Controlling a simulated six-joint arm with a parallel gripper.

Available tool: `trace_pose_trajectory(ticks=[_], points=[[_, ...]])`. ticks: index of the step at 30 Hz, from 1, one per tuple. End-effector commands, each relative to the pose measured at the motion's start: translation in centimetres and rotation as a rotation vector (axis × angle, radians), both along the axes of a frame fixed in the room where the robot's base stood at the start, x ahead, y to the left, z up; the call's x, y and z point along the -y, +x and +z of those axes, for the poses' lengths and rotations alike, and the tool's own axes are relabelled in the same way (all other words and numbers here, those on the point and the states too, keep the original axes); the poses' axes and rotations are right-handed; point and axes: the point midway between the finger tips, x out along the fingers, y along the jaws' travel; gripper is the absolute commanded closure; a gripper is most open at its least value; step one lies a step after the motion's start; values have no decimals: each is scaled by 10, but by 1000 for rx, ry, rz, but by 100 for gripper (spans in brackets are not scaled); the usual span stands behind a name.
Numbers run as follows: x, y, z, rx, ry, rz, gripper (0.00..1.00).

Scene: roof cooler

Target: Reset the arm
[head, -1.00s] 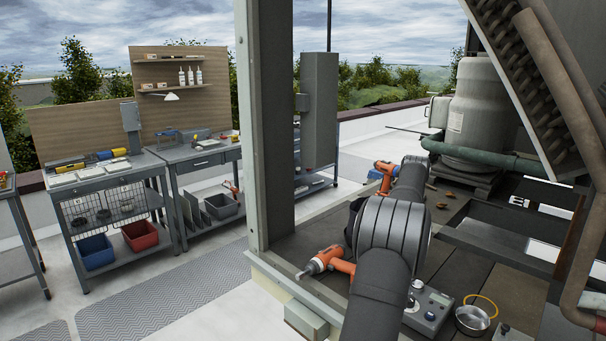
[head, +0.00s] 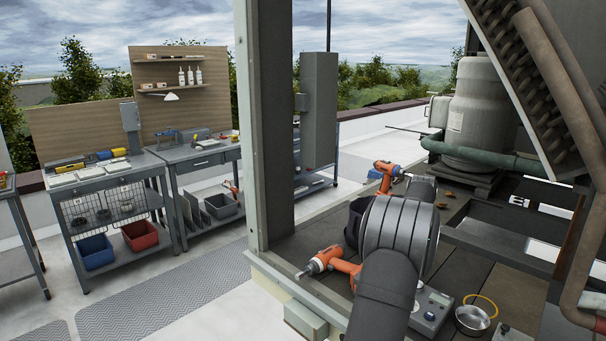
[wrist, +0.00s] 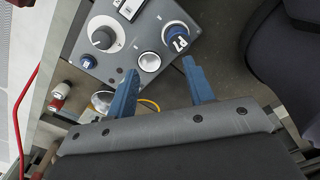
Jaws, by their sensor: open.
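My gripper (wrist: 160,90) shows in the wrist view as two blue fingers set well apart, open, with nothing between them. It hangs above a grey control box (wrist: 122,35) with dials and buttons. In the head view my dark arm covers the middle right of the unit floor and hides the gripper. The control box also shows in the head view (head: 432,308), partly behind my arm.
An orange drill (head: 325,262) lies left of my arm, and another orange tool (head: 385,172) lies behind it. A metal cup (head: 472,319) with a yellow ring is beside the control box. A post (head: 268,130), a pipe (head: 545,75) and a compressor (head: 480,115) stand around the space.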

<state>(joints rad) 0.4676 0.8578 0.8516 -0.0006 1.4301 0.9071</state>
Motion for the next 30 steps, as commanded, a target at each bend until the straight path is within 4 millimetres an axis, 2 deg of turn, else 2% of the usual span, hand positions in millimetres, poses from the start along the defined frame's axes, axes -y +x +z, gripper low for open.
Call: trace_pose_trajectory(ticks=[15, 30], points=[[52, -74, 54, 1, -1, -2, 52], [86, -167, 34, -1, 2, -55, 52]])
